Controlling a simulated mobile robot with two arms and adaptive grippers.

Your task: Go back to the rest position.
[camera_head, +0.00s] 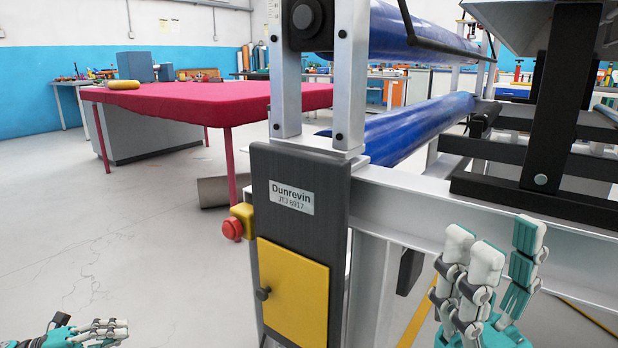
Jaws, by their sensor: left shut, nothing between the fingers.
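My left gripper (98,330), white and teal, is low in the bottom left corner over the grey floor. Its fingers are shut and hold nothing. My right gripper (500,248) is at the bottom right with its fingers pointing up, in front of the machine's grey beam. Its fingers stand apart with a gap between them, and I see nothing held in it. Whether it touches the beam, I cannot tell.
A machine with blue rollers (408,130) fills the middle and right. Its dark panel (263,222) has a yellow door (293,293) and a red button (232,228) sticking out left. A red-topped table (200,98) stands behind. The left floor (110,235) is clear.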

